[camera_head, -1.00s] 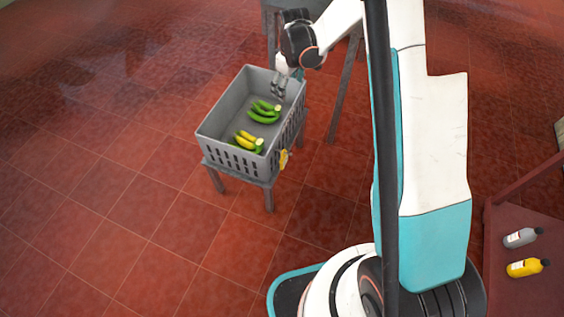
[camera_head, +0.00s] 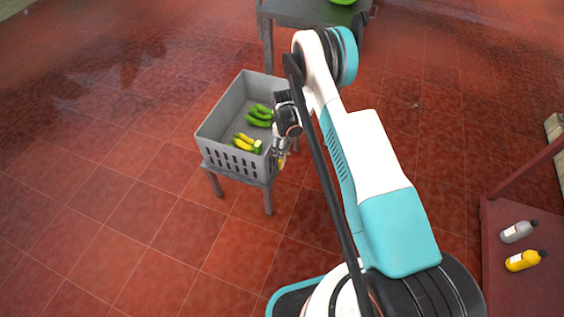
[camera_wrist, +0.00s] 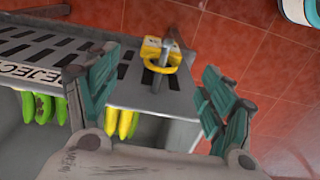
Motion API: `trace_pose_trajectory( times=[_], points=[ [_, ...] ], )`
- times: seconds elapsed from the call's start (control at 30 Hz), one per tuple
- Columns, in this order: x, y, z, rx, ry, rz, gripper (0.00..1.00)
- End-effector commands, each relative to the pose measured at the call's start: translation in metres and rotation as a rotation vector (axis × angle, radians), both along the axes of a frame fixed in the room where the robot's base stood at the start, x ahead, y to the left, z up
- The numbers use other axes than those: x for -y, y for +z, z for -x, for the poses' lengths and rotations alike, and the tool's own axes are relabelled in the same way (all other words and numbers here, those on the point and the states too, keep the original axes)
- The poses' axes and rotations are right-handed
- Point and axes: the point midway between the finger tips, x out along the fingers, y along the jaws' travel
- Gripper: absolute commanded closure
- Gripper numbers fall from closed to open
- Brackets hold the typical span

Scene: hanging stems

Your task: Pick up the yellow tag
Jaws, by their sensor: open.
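The yellow tag (camera_wrist: 160,55) hangs at the slotted side of the grey crate in the wrist view, with a yellow ring on a grey peg. In the head view a small part of the tag (camera_head: 281,162) shows just below my gripper. My gripper (camera_head: 280,150) is at the crate's right side. In the wrist view my gripper (camera_wrist: 155,90) is open, its two teal fingers apart to the left and right. The tag lies between and beyond them, and no finger touches it.
The grey crate (camera_head: 222,118) stands on a small grey table and holds green and yellow bananas (camera_head: 258,118). The wrist view shows lettering reading "EJECT" on the crate. A grey table (camera_head: 300,12) is behind. A red shelf (camera_head: 515,290) with two bottles is at the right.

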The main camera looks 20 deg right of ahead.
Motion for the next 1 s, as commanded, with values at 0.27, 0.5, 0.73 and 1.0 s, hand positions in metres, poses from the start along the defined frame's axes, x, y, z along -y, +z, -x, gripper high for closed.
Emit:
trace_pose_trajectory(
  times=[0.27,0.5,0.73,1.0],
  points=[
    [0.000,-0.049,0.000,0.001,-0.001,0.001,0.25],
    [-0.001,-0.060,0.000,0.001,-0.001,0.001,0.25],
    [-0.004,-0.089,0.001,0.001,-0.001,0.001,0.25],
    [-0.003,-0.108,0.001,0.001,-0.001,0.001,0.25]
  ],
)
